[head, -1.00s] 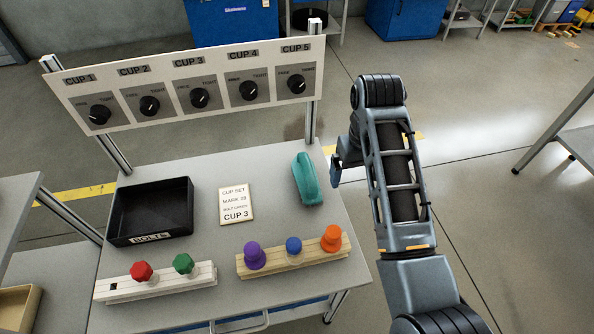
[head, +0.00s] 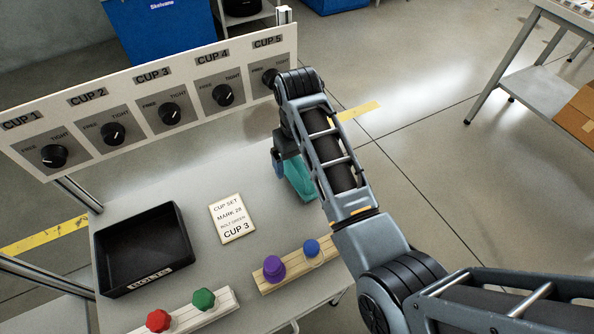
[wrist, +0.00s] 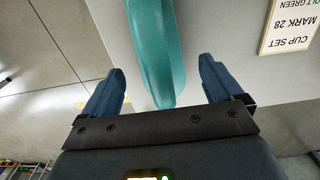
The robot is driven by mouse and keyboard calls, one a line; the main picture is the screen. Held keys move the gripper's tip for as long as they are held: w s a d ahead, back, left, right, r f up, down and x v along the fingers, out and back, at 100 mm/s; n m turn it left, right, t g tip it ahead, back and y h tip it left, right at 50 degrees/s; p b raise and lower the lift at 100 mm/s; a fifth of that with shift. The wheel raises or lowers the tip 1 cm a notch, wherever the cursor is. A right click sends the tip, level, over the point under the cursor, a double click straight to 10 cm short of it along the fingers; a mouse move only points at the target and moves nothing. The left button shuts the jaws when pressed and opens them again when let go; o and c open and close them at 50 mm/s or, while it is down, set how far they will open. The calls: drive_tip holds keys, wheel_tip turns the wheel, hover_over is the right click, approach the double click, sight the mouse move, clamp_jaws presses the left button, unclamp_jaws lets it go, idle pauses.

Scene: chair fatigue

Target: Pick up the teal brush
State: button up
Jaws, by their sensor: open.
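The teal brush (head: 299,181) lies near the right edge of the grey table (head: 190,189), partly hidden behind my arm in the head view. In the wrist view the teal brush (wrist: 158,50) runs up from between my fingers to the top edge. My gripper (wrist: 163,78) is open, with one blue finger on each side of the brush's near end and a gap on both sides. In the head view my gripper (head: 279,163) is mostly hidden by my arm, beside the brush.
A black bolt tray (head: 145,250) and a card (head: 232,219) reading CUP 3 lie left of the brush. A dial panel (head: 150,105) stands behind.

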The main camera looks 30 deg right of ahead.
drive_tip(key=shift+f, duration=1.4)
drive_tip(key=shift+c, duration=0.2)
drive_tip(key=c, duration=1.2)
drive_tip(key=shift+o, duration=0.2)
drive_tip(key=shift+r, duration=0.1)
